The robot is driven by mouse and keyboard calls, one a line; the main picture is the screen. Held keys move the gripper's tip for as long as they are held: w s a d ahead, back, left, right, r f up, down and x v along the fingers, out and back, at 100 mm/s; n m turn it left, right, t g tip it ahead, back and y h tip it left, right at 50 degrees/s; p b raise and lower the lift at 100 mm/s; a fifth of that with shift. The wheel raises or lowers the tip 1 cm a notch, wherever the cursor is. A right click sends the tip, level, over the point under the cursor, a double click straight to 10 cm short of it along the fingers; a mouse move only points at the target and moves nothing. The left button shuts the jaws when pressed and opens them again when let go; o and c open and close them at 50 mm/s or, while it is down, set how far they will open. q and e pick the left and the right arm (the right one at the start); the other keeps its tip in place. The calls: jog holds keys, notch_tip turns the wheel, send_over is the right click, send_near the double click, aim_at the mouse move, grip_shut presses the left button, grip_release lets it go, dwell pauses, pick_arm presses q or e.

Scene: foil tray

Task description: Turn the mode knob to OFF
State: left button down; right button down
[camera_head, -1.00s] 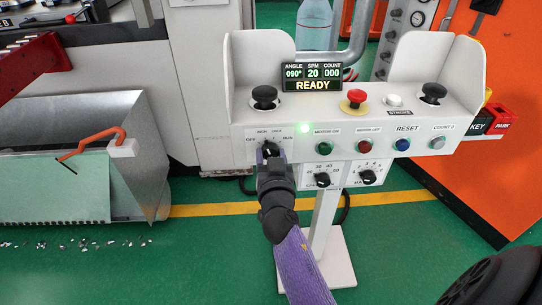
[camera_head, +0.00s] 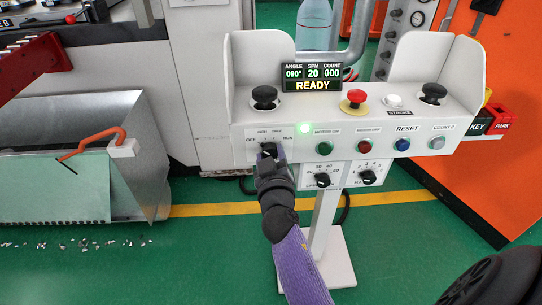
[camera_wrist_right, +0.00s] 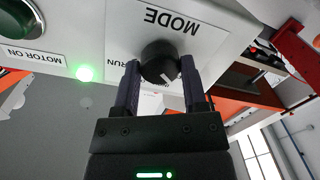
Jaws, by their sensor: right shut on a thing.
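The black mode knob (camera_wrist_right: 158,60) sits below the upside-down word MODE in the right wrist view, with a white pointer mark on its face. In the head view the knob (camera_head: 268,148) is at the left of the white console's front, under the labels OFF, INCH, ONCE and RUN. My right gripper (camera_head: 270,156) is at the knob; in the wrist view its two dark fingers are closed on the knob's sides. The fingers hide part of the dial, and I cannot tell which label the pointer meets. My left gripper is not in view.
The white console (camera_head: 345,115) also carries a red mushroom button (camera_head: 356,97), green, red and blue buttons, and two lower knobs. Its display (camera_head: 311,78) reads READY. A glowing green lamp (camera_head: 305,128) is right of the mode dial. A metal bin (camera_head: 125,160) stands at left.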

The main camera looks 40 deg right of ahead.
jog(key=shift+n, duration=0.6)
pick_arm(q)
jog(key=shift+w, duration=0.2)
pick_arm(e)
jog(key=shift+n, duration=0.3)
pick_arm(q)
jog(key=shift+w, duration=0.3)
pick_arm(e)
jog(key=shift+c, duration=2.4)
grip_release()
jog(key=o, duration=0.3)
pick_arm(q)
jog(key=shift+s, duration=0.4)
pick_arm(e)
jog(key=shift+o, duration=0.2)
